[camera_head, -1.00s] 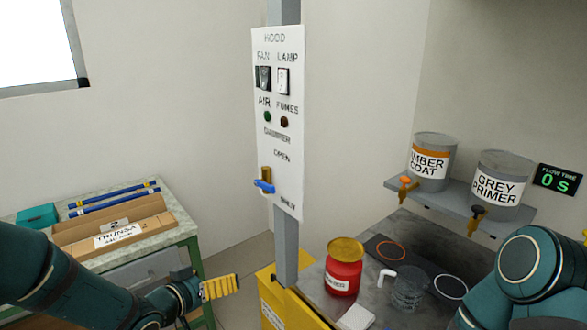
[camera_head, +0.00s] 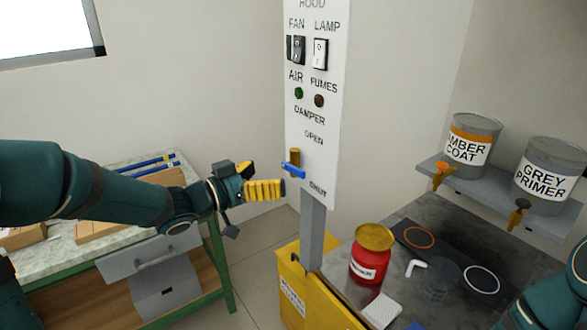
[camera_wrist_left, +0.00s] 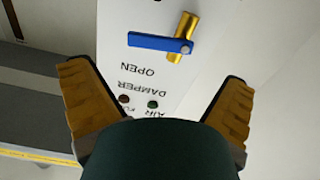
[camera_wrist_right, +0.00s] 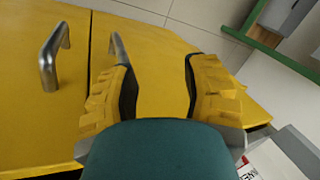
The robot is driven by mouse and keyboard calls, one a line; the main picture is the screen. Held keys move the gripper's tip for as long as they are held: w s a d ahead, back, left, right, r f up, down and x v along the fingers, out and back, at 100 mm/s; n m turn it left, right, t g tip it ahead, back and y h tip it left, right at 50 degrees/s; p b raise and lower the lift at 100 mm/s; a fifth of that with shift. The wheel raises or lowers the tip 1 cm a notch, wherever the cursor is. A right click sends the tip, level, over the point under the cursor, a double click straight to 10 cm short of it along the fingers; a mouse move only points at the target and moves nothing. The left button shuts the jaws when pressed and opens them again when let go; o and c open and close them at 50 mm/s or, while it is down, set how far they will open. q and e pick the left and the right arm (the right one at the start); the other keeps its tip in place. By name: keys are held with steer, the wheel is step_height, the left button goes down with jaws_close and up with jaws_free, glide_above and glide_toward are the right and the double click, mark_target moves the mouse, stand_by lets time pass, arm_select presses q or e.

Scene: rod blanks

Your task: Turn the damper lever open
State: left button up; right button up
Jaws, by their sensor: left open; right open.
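The damper lever (camera_head: 293,170) is a blue handle on a brass pivot, low on the white hood panel (camera_head: 318,120), between the words OPEN and SHUT. In the head view the blue handle lies near level. My left gripper (camera_head: 272,183) is just left of the lever, open and empty. In the left wrist view the blue lever (camera_wrist_left: 158,43) shows ahead, between and beyond the open yellow fingers (camera_wrist_left: 158,95), apart from them. My right gripper (camera_wrist_right: 158,85) is open and empty, over a yellow cabinet; its fingers are out of the head view.
The panel is on a grey post (camera_head: 311,235). The yellow cabinet (camera_head: 297,290) has metal handles. A red pot (camera_head: 370,262) stands on the dark bench. Paint cans (camera_head: 473,140) stand on a shelf at right. A green-framed table (camera_head: 222,265) is at left.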

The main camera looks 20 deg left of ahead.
mark_target(291, 167)
arm_select(q)
steer(key=x, duration=0.6)
steer(key=shift+w+d+b, duration=0.2)
steer(key=shift+w+b, duration=0.1)
steer(key=c, duration=1.1)
